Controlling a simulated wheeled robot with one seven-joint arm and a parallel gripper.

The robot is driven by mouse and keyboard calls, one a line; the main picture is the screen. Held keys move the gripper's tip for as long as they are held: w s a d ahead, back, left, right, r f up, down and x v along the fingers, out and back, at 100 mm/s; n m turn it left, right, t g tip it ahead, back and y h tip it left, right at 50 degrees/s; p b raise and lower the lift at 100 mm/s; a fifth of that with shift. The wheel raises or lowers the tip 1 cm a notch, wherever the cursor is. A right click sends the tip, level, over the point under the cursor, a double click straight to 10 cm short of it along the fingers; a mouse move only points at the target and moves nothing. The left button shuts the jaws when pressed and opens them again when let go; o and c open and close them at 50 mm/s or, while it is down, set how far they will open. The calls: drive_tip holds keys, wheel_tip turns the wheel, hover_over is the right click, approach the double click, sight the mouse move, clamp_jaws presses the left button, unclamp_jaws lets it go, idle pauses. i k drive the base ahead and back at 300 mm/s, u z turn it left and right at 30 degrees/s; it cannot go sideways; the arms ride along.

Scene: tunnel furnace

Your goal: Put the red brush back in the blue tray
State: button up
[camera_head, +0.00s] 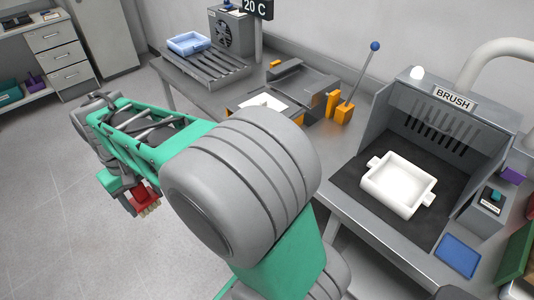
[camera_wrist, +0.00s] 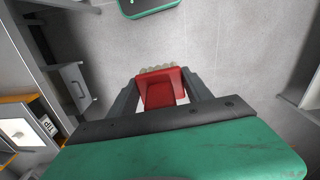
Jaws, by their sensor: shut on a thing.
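My gripper (camera_wrist: 162,92) is shut on the red brush (camera_wrist: 158,97), whose pale bristles show at the far end between the fingers. In the head view the red brush (camera_head: 144,199) hangs over the floor at the left, partly hidden by my gripper (camera_head: 135,197). A small flat blue tray (camera_head: 459,256) lies on the bench at the right, in front of the brush booth. It looks empty, and my gripper is far from it. A lighter blue, deeper tray (camera_head: 188,43) sits at the back on the slatted rack.
A white two-handled dish (camera_head: 397,186) stands on a dark mat inside the booth (camera_head: 450,120) labelled BRUSH. A blue-knobbed lever (camera_head: 361,76) rises beside orange blocks. A small control box (camera_head: 486,207) stands near the blue tray. The floor at left is open.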

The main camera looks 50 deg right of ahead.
sight(458, 255)
drive_tip(key=z, duration=2.75)
drive_tip(key=i, duration=0.45)
drive_tip(key=z, duration=0.1)
drive_tip(key=k, duration=0.5)
drive_tip(key=u, duration=3.6)
drive_tip(key=k, duration=0.85)
drive_tip(key=z, duration=1.4)
